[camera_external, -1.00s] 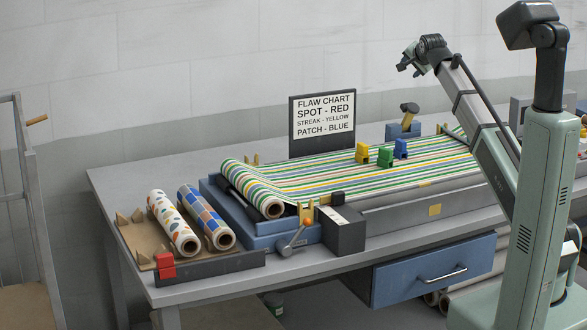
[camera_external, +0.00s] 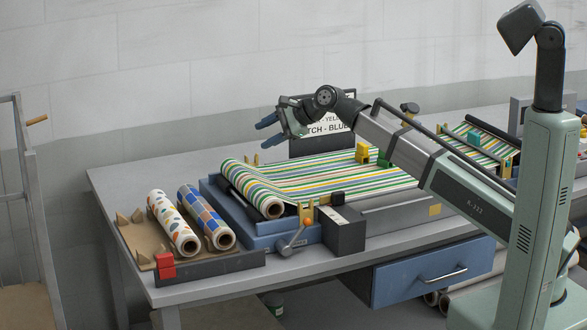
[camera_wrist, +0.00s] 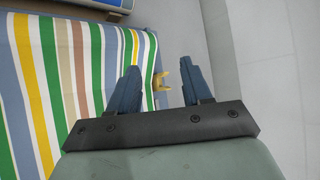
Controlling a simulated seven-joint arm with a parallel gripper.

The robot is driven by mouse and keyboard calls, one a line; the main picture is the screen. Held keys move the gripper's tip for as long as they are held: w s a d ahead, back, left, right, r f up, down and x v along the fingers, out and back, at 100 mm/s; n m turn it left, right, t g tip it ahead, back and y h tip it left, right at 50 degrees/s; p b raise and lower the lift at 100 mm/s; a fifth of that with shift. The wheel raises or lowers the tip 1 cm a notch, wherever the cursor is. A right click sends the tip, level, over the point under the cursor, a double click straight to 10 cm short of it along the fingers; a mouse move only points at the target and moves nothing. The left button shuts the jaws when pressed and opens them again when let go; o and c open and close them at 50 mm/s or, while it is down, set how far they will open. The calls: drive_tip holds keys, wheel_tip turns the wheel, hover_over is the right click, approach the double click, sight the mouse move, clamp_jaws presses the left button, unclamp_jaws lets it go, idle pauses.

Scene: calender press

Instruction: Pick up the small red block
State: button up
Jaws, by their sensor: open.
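The small red block (camera_external: 165,265) sits at the left end of the dark front rail of the roll tray, near the table's front left corner. My gripper (camera_external: 267,131) is high above the back of the table, up and to the right of the block and well apart from it. Its blue fingers are spread with nothing between them. In the wrist view my gripper (camera_wrist: 160,68) is open over the edge of the striped cloth (camera_wrist: 60,75). The red block does not show in the wrist view.
Two patterned rolls (camera_external: 172,222) lie in the cardboard tray (camera_external: 133,236) behind the rail. The press with striped cloth (camera_external: 315,183), a crank (camera_external: 292,243) and a dark box (camera_external: 343,231) stand right of it. A yellow block (camera_external: 362,154) sits on the cloth.

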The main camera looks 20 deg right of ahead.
drive_tip(key=s+a+f+m+g+y, duration=0.1)
drive_tip(key=s+a+f+g+y, duration=0.3)
drive_tip(key=s+a, duration=1.05)
drive_tip(key=m+g+y, duration=0.1)
drive_tip(key=m+g, duration=0.1)
drive_tip(key=g, duration=0.2)
approach(157, 262)
drive_tip(key=v, duration=0.4)
drive_tip(key=shift+w, duration=0.1)
drive_tip(key=shift+a, duration=0.15)
drive_tip(key=x, duration=0.8)
drive_tip(key=shift+r, duration=0.1)
drive_tip(key=shift+x, duration=2.8)
drive_tip(key=shift+c, duration=0.5)
clamp_jaws()
